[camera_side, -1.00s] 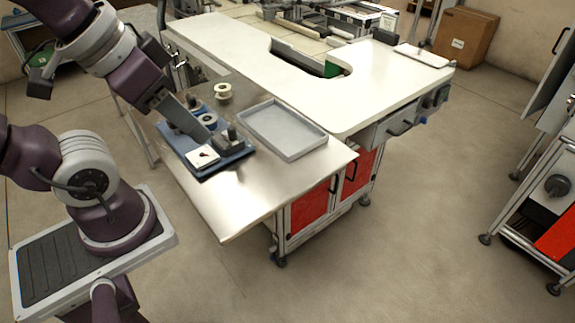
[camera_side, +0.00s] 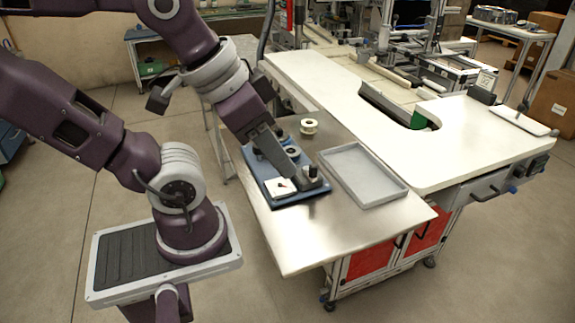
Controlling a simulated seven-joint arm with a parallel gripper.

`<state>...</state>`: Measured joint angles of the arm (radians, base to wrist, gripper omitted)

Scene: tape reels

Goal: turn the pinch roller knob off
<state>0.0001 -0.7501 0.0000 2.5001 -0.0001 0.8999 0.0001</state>
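A blue tape-reel board (camera_side: 290,198) lies on the metal work table. It carries a white plate with a small dark and red mark (camera_side: 281,187), which may be the pinch roller knob's dial; its setting is too small to read. A grey and black part (camera_side: 310,177) stands at the board's right end, and a dark round reel part (camera_side: 292,152) sits toward its back. My gripper (camera_side: 288,172) reaches down over the board, between the white plate and the grey part. Its fingertips are too small and overlapped to show whether they are apart or touch anything.
A pale spool (camera_side: 309,127) stands behind the board. An empty grey tray (camera_side: 362,176) lies to its right. The bare metal table (camera_side: 330,235) in front is clear. A white worktop (camera_side: 440,150) adjoins at the right.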

